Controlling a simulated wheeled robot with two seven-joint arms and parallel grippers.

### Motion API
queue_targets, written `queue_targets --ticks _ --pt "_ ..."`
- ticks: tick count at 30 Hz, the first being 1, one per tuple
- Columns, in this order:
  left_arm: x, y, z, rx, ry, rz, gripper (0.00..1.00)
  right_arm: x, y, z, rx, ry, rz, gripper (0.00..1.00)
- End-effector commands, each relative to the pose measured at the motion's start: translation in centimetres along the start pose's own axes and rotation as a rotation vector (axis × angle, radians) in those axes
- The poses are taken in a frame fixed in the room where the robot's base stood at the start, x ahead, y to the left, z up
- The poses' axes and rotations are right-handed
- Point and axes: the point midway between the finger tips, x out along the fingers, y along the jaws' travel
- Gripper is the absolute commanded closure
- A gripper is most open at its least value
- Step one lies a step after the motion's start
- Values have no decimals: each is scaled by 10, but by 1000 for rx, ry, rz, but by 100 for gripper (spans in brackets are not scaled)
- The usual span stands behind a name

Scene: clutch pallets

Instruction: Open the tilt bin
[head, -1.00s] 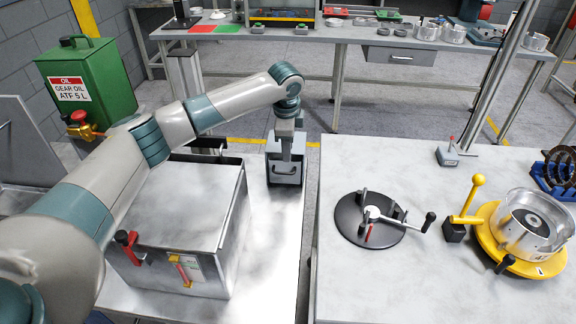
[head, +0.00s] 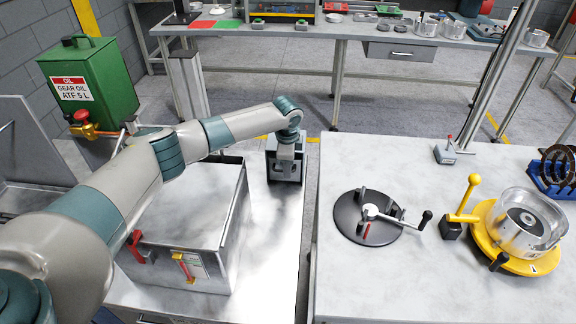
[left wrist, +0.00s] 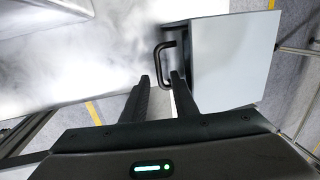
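The tilt bin (head: 271,158) is a small grey box near the far right corner of the metal bench in the head view. In the left wrist view its pale panel (left wrist: 235,55) shows, with a dark bar handle (left wrist: 160,62) sticking out to the left. My left gripper (head: 286,172) is in front of the bin and hides much of its front. In the wrist view the left gripper's fingers (left wrist: 161,80) are apart, at the near end of the handle; contact cannot be told. The bin looks shut, though its front is partly hidden. My right gripper is out of view.
A green oil can (head: 90,80) is at the back left. The right table holds a black round fixture (head: 380,222) and a yellow fixture (head: 505,235). Bench surface before the bin is clear.

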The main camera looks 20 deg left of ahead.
Motion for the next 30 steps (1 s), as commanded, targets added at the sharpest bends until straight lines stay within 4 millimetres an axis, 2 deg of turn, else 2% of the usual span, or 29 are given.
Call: queue_targets --ticks 1,4,5,30 --pt "0 0 0 0 0 0 74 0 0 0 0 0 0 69" --pt "0 0 0 0 0 0 98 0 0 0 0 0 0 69" --pt "0 0 0 0 0 0 100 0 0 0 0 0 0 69" --pt "-1 0 0 0 0 0 100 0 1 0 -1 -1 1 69"
